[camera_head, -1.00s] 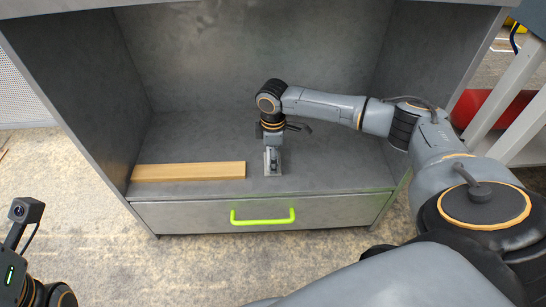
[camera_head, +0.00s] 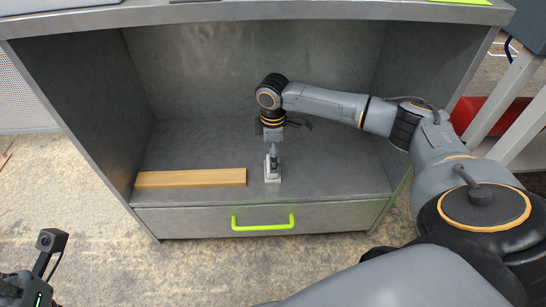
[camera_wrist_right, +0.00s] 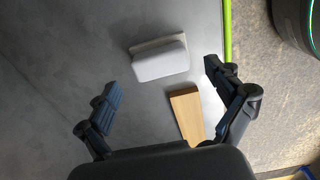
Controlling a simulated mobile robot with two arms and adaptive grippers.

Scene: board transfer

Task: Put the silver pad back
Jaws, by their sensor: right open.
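A small pale silver pad (camera_head: 272,178) lies on the grey cabinet's lower shelf, just right of a wooden board. I take it to be the light block with rounded corners (camera_wrist_right: 162,62) in the right wrist view, which has a beige edge under it. My right gripper (camera_head: 272,158) points down directly over the pad in the head view. In the right wrist view its fingers (camera_wrist_right: 170,103) are spread wide, with nothing held between them. Whether they touch the pad is not clear. Only the wrist part of my left arm shows at the lower left; its fingers are out of view.
The wooden board (camera_head: 190,178) lies along the shelf's front left. A drawer with a green handle (camera_head: 263,222) is shut below. Side walls and a top panel (camera_head: 300,10) bound the cabinet. The shelf right of the pad is clear.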

